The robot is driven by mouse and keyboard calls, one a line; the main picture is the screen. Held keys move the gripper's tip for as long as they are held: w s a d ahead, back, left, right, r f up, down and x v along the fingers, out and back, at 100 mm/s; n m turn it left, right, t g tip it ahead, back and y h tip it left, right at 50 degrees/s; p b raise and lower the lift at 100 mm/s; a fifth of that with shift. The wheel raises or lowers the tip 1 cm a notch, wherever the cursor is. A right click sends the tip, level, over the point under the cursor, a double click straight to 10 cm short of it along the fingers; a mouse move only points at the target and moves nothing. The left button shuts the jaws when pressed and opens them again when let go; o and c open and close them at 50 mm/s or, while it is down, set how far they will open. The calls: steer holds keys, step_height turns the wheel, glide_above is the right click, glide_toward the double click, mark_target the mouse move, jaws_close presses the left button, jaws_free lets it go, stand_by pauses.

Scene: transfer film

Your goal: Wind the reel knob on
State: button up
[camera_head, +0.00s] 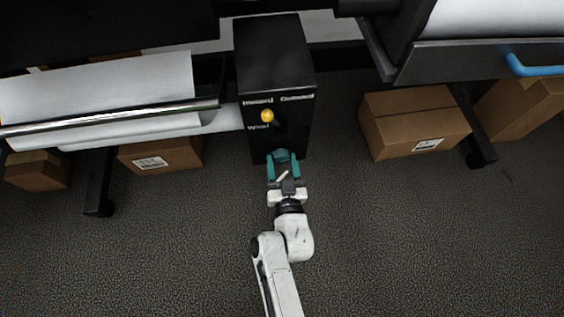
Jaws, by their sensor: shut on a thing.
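A tall black box (274,60) stands in the middle of the view, with small white labels on its front face. A round yellow-orange knob (267,116) sticks out from that face, close to a label that seems to read "Wind". A dark shape, hard to make out, lies just right of and below the knob. My gripper (283,155) has teal fingers and reaches up to the lower front of the box, below the yellow knob and apart from it. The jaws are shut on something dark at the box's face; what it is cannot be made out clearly.
A rack with a white film roll (110,92) and a metal bar stands at the left. Another machine (480,60) with a blue handle (530,67) stands at the right. Cardboard boxes (412,120) sit beneath both. The grey carpet (400,240) in front is clear.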

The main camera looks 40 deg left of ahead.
steer(key=c, duration=0.4)
steer(key=shift+c, duration=0.2)
steer(key=shift+m, duration=0.3)
steer(key=m, duration=0.3)
steer(key=shift+w+d+b, duration=0.1)
steer(key=shift+b, duration=0.3)
steer(key=shift+f+m+b, duration=0.1)
steer(key=shift+m+b, duration=0.45)
steer(key=shift+m, duration=1.95)
steer(key=o, duration=1)
steer(key=shift+o, duration=0.2)
